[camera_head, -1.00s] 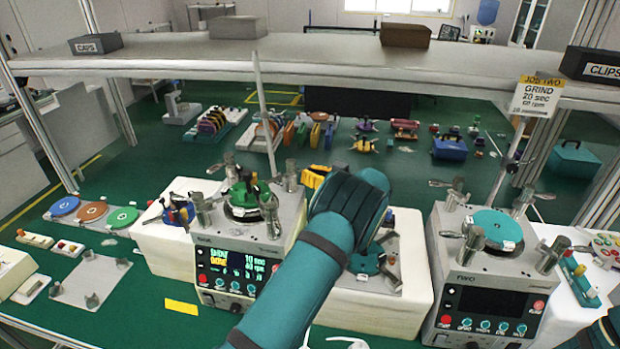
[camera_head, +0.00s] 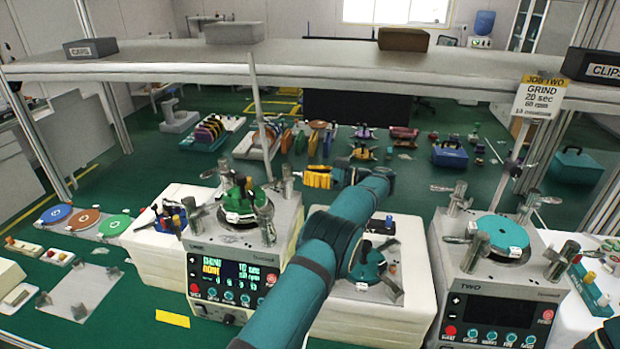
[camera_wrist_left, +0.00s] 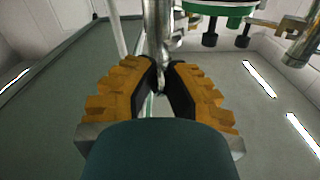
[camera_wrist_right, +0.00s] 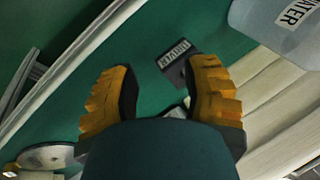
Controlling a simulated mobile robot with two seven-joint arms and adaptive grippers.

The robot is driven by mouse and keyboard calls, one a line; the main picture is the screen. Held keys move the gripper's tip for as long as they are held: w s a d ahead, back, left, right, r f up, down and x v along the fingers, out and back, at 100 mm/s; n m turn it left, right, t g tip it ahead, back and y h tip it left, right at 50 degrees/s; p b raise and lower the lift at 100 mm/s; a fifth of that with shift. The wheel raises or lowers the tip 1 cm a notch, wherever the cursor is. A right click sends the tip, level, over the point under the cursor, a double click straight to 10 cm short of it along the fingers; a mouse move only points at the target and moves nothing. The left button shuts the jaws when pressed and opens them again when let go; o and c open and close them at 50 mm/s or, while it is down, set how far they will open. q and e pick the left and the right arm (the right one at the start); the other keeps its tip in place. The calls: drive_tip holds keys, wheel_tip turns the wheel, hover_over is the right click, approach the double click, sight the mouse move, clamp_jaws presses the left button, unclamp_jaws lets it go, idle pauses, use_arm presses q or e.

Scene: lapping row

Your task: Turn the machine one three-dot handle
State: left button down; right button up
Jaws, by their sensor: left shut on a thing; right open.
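Machine one (camera_head: 235,283) stands left of centre, its display lit, with a green disc (camera_head: 243,205) and metal clamp posts on top. My left gripper (camera_head: 300,177) reaches its back right post from the right. In the left wrist view, the orange-padded fingers (camera_wrist_left: 162,85) close on a slim metal handle (camera_wrist_left: 160,40), with the green disc just beyond. The dots on the handles are too small to make out, so I cannot tell which has three. My right gripper (camera_wrist_right: 160,85) is open and empty in its wrist view.
Machine two (camera_head: 500,300) with a teal disc stands at right. A white block bearing a teal fixture (camera_head: 368,265) sits between the machines. A shelf (camera_head: 340,66) spans above, with a thin upright behind machine one. A black labelled piece (camera_wrist_right: 178,60) lies below my right gripper.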

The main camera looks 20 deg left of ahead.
idle(0.6)
use_arm(q)
drive_tip(key=c, duration=0.9)
unclamp_jaws()
drive_tip(key=shift+a, duration=0.1)
drive_tip(key=shift+r, duration=0.1)
wheel_tip(320, 180, up, 10)
drive_tip(key=shift+f, duration=0.1)
